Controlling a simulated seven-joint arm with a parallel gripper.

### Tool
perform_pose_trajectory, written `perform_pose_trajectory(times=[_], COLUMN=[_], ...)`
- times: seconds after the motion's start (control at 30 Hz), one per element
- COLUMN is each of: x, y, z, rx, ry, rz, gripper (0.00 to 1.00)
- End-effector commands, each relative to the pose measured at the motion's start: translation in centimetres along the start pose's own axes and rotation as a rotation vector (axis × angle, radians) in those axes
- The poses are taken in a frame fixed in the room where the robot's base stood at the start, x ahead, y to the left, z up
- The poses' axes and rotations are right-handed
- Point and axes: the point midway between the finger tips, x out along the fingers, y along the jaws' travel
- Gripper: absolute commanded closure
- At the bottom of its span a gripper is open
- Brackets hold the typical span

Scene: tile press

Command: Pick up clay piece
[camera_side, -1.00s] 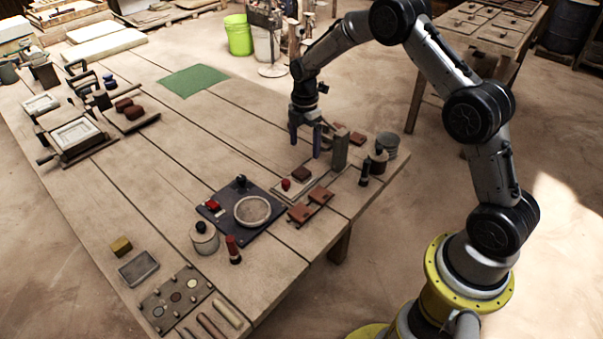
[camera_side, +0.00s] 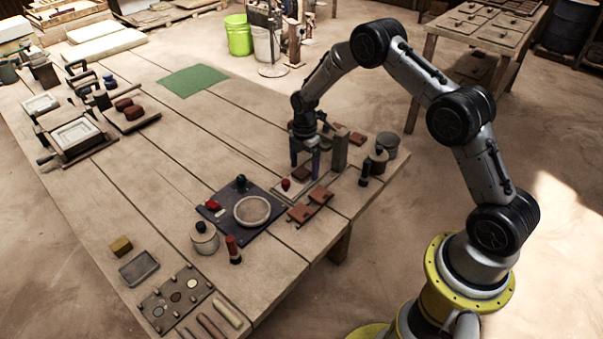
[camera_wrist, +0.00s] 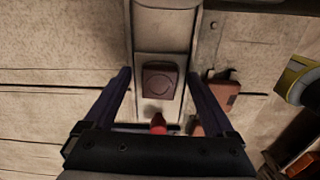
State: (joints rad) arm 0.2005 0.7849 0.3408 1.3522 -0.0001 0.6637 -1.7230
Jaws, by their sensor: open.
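A small dark reddish-brown clay piece (camera_side: 302,174), square with a round mark on top, sits on a narrow pale strip near the table's right side. In the wrist view the clay piece (camera_wrist: 160,80) lies between and a little beyond my two fingertips. My gripper (camera_side: 304,166) points down over it, open and empty. In the wrist view my gripper (camera_wrist: 159,76) has a finger on each side of the piece, with gaps on both sides. How high the fingertips are above the strip is hard to tell.
A red knob (camera_side: 286,184) stands close in front of the piece. An upright grey block (camera_side: 340,152) stands close to the right. Brown tiles (camera_side: 302,212) and a dark plate with a round dish (camera_side: 252,210) lie nearer. A green mat (camera_side: 193,80) lies farther back; the middle boards are clear.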

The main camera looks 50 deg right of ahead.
Motion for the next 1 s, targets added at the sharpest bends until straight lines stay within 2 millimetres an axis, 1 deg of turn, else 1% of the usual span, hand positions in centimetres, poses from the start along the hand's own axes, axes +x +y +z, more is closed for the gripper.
perform_pose_trajectory(times=[0.03,0.07,0.1,0.17,0.2,0.27,0.3,0.37,0.4,0.53,0.83,1.0], x=[0.0,0.0,0.0,-0.1,-0.1,-0.1,-0.1,-0.1,-0.1,-0.1,-0.3,-1.4], y=[0.0,0.0,0.0,0.0,0.0,0.0,0.0,0.0,0.0,0.0,0.0,0.1], z=[0.0,0.0,0.0,0.0,0.0,0.0,0.0,0.0,0.0,0.0,0.0,0.0], rx=[0.000,0.000,0.000,0.000,0.000,0.000,0.000,0.000,0.000,0.000,0.000,0.000], ry=[0.000,0.000,0.000,0.000,0.000,0.000,0.000,0.000,0.000,0.000,0.000,-0.001], rz=[0.000,0.000,0.000,0.000,0.000,0.000,0.000,0.000,0.000,0.000,0.001,0.004], gripper=[0.10,0.15,0.23,0.33,0.41,0.51,0.59,0.69,0.77,1.00,1.00,1.00])
